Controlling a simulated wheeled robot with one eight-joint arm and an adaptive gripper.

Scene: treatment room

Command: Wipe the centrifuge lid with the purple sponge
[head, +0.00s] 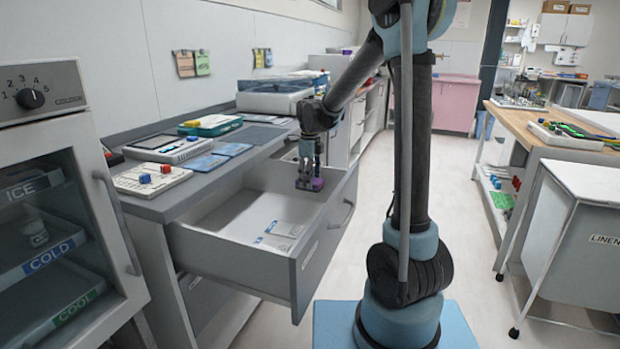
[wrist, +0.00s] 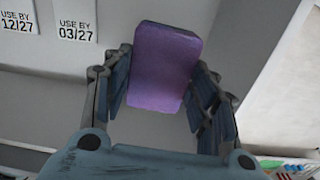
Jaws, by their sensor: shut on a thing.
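The purple sponge (wrist: 166,65) is between the fingers of my gripper (head: 308,178). The wrist view shows both fingers pressed against its sides, with most of its broad face visible. In the head view the sponge (head: 317,184) shows as a small purple patch at the fingertips, over the right part of the open drawer (head: 325,245). A boxy white and grey machine (head: 275,97) with a lid on top stands farther back on the counter. It looks like the centrifuge, but I see no name on it. My gripper is well apart from it.
The grey counter (head: 190,182) holds a keypad device, a red-and-blue-knobbed board and a green case (head: 210,125). The drawer sticks out in front of it, with labelled packets (head: 285,229) inside. A glass-door cabinet (head: 50,225) is at left.

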